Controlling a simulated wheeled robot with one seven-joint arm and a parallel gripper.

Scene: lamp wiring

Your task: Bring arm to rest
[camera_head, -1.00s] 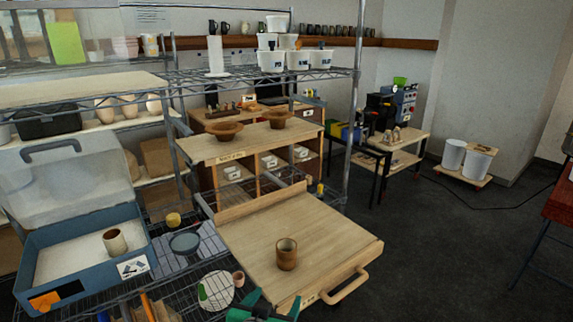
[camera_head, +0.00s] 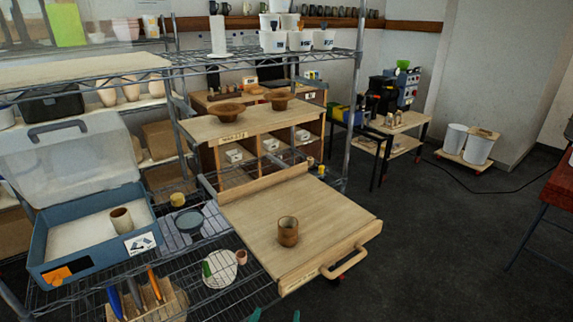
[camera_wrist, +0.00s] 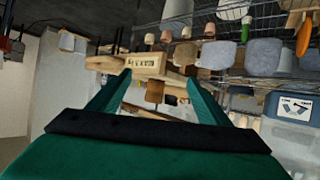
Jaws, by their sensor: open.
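My gripper (camera_wrist: 155,88) shows in the wrist view with its two green fingers apart and nothing between them. Beyond the fingers, that view shows the edge and handle of the wooden board (camera_wrist: 140,64) and, below it, a brown cup. In the head view only small green tips of my gripper (camera_head: 275,316) show at the bottom edge; the rest is out of frame. The wooden board (camera_head: 330,215) on the wire shelf bears a brown cup (camera_head: 288,232), upright and apart from my gripper.
A wooden holder (camera_head: 150,305) with several tools stands at the lower left, beside a white round plate (camera_head: 219,268).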

